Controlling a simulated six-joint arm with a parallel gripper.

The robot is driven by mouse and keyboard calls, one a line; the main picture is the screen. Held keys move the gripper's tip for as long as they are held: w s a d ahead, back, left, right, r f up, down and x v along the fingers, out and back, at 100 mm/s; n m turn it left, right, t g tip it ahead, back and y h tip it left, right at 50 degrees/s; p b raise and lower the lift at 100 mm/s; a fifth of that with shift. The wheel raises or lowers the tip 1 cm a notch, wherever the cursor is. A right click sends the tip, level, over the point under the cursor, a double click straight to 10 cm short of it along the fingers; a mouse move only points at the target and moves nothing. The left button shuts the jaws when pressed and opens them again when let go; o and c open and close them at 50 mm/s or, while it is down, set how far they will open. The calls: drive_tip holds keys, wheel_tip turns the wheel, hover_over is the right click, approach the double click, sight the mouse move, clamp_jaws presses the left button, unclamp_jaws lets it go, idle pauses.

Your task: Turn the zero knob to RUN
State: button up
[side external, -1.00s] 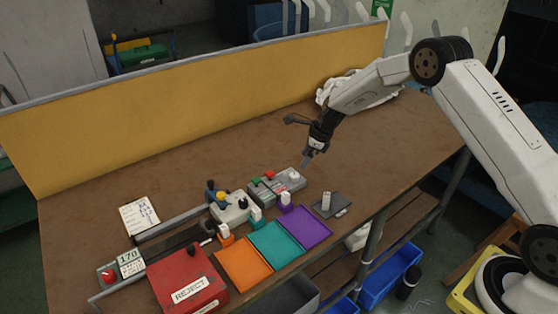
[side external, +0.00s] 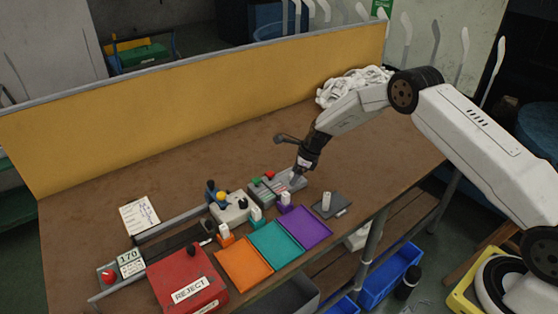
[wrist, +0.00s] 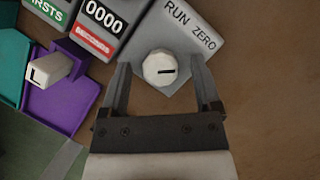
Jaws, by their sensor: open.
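The zero knob (wrist: 160,69) is a white faceted knob with a dark pointer line, on a grey box (wrist: 199,62) lettered RUN and ZERO. In the wrist view its dark line lies about level across the picture. My gripper (wrist: 163,72) is open, with one finger on each side of the knob. I cannot tell whether the fingers touch it. In the side external view my gripper (side external: 297,178) is down at the grey box (side external: 287,185), and the knob is hidden behind it.
Beside the knob box is a 0000 counter (wrist: 104,18). Purple (side external: 305,229), teal (side external: 275,247) and orange (side external: 244,264) trays lie in front, with a red REJECT box (side external: 186,270) at left. A small grey plate (side external: 334,212) with a white post (side external: 326,202) lies at right.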

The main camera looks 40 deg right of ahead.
clamp_jaws()
drive_tip(key=shift+n, duration=0.3)
drive_tip(key=n+g, duration=0.1)
drive_tip(key=n, duration=0.2)
drive_tip(key=n+g+y, duration=0.1)
drive_tip(key=n, duration=0.1)
drive_tip(key=shift+w+n, duration=0.1)
drive_tip(key=shift+n, duration=0.3)
drive_tip(key=n+g, duration=0.1)
drive_tip(key=n, duration=0.3)
drive_tip(key=shift+w+g, duration=0.1)
drive_tip(key=shift+g, duration=0.3)
drive_tip(key=shift+n+g, duration=0.4)
drive_tip(key=shift+n, duration=1.2)
